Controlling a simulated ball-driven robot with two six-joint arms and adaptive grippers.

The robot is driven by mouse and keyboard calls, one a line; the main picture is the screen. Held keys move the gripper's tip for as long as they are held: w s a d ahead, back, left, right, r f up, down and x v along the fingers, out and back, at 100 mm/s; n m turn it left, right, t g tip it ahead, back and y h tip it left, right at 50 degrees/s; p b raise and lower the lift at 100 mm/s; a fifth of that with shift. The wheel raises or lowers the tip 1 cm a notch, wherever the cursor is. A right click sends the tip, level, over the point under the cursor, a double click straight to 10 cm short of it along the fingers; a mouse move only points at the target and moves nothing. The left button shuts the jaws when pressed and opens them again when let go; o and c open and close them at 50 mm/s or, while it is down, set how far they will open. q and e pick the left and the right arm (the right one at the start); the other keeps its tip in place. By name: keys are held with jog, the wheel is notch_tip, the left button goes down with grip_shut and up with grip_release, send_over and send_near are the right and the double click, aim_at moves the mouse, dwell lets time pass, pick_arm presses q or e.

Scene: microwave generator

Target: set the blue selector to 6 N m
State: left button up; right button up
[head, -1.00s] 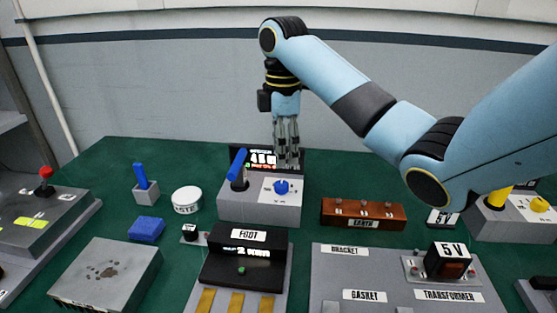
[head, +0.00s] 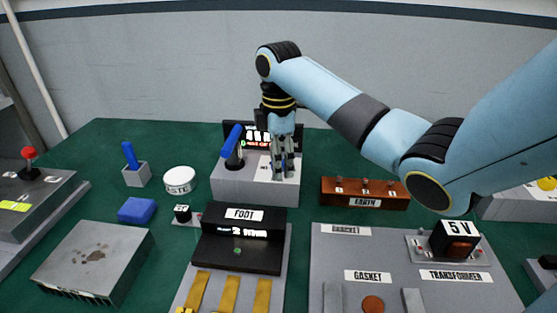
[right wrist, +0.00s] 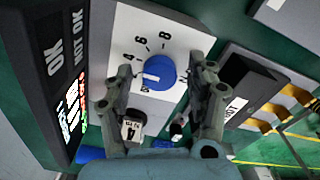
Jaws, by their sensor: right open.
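The blue selector (right wrist: 160,70) is a round knob on a white dial plate (right wrist: 118,38) printed with 4, 6 and 8. Its white mark points left in the right wrist view, short of the 4 and away from the 6. My right gripper (right wrist: 165,85) is open, its fingers on either side of the knob; I cannot tell whether they touch it. In the head view my right gripper (head: 284,175) points down over the grey box (head: 245,190) and hides the knob. My left gripper is not in view.
A blue lever (head: 232,140) stands left of the gripper on the same box. A lit display (head: 258,136) stands behind. The brown EARTH block (head: 364,194) is to the right, and the black FOOT unit (head: 240,252) is in front.

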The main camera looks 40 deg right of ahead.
jog(key=shift+f, duration=0.1)
jog(key=c, duration=1.1)
jog(key=shift+r+m+p, duration=0.2)
jog(key=shift+m+p, duration=0.1)
jog(key=shift+p, duration=0.4)
jog(key=shift+c, duration=0.2)
jog(key=m+p, duration=0.4)
jog(key=p, duration=0.2)
jog(key=shift+r, duration=0.1)
jog(key=shift+f+m+p, duration=0.2)
jog(key=shift+m+p, duration=1.4)
jog(key=o, duration=1.1)
jog(key=shift+o, duration=0.2)
